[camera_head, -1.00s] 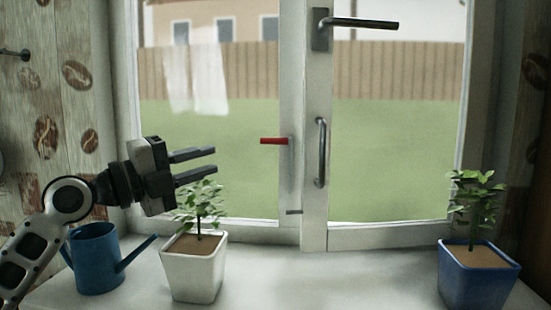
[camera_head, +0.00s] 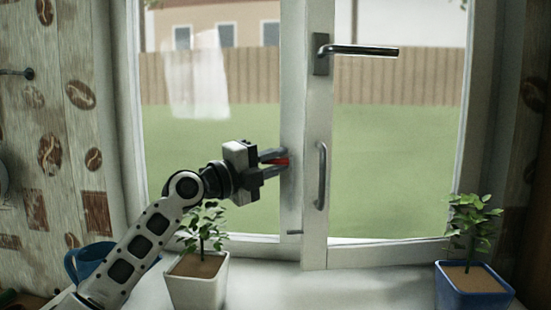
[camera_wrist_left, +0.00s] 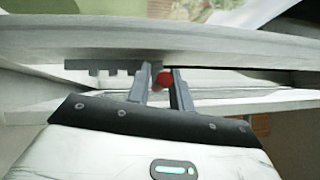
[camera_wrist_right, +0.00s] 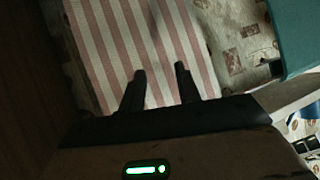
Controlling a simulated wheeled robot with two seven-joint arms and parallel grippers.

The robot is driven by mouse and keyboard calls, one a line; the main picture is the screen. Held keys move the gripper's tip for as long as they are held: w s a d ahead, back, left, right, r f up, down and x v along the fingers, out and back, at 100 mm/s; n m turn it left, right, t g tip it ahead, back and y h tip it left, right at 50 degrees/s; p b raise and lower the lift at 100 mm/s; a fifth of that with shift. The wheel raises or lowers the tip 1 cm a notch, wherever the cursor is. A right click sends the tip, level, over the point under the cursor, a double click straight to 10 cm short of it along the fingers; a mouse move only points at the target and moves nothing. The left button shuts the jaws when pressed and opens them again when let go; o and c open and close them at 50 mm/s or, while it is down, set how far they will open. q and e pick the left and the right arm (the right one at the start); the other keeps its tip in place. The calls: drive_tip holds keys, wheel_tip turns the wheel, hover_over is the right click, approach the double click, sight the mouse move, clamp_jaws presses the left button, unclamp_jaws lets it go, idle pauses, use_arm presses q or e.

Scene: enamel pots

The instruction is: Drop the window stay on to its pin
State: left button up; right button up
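The window stay has a red grip (camera_head: 281,162) that points left from the window frame, at mid-height of the left pane. My left gripper (camera_head: 282,161) has its fingers above and below this grip and appears shut on it. In the left wrist view the red grip (camera_wrist_left: 163,79) fills the gap between the fingertips. A small dark pin (camera_head: 294,232) sticks out low on the frame, below the grip. My right gripper (camera_wrist_right: 160,80) is open and empty above a striped cloth; it is outside the head view.
A white pot with a plant (camera_head: 198,283) stands on the sill under my left arm. A blue watering can (camera_head: 88,262) is partly behind that arm. A blue potted plant (camera_head: 472,287) stands at right. A handle (camera_head: 321,176) and a dark lever (camera_head: 362,50) are right of the stay.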

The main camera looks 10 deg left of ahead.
drive_tip(key=shift+w+r, duration=0.1)
